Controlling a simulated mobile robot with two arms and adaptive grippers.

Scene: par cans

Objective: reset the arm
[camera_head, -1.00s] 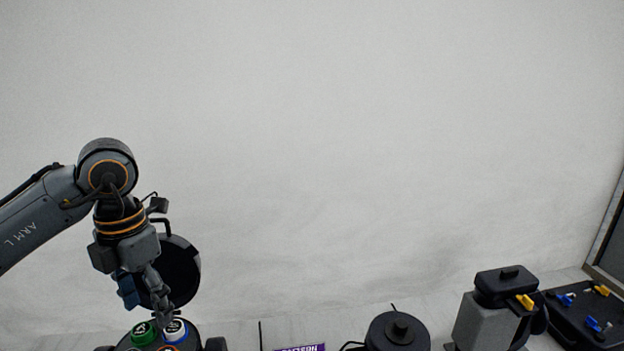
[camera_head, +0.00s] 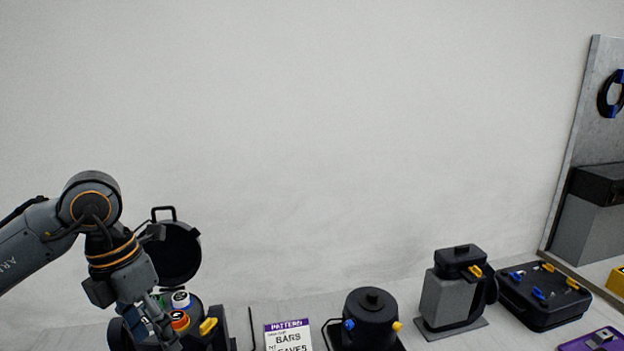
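My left arm comes in from the left, with its gripper (camera_head: 155,325) pointing down at the lower left. The gripper is in front of an open black can (camera_head: 222,330) whose round lid (camera_head: 176,254) stands raised behind. A white-and-blue disc (camera_head: 180,300) and an orange-and-white disc (camera_head: 180,320) sit in the can, beside the gripper. A bit of green shows behind the gripper. The fingertips are dark and small, and I cannot tell whether they are open or touch anything. My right gripper is not in view.
A white card with a purple header (camera_head: 288,336) stands right of the can. Further right are a black round can (camera_head: 371,318), a grey-and-black device (camera_head: 452,290), a black box with blue and yellow knobs (camera_head: 543,296) and a purple item (camera_head: 596,340). A grey panel (camera_head: 590,140) stands far right.

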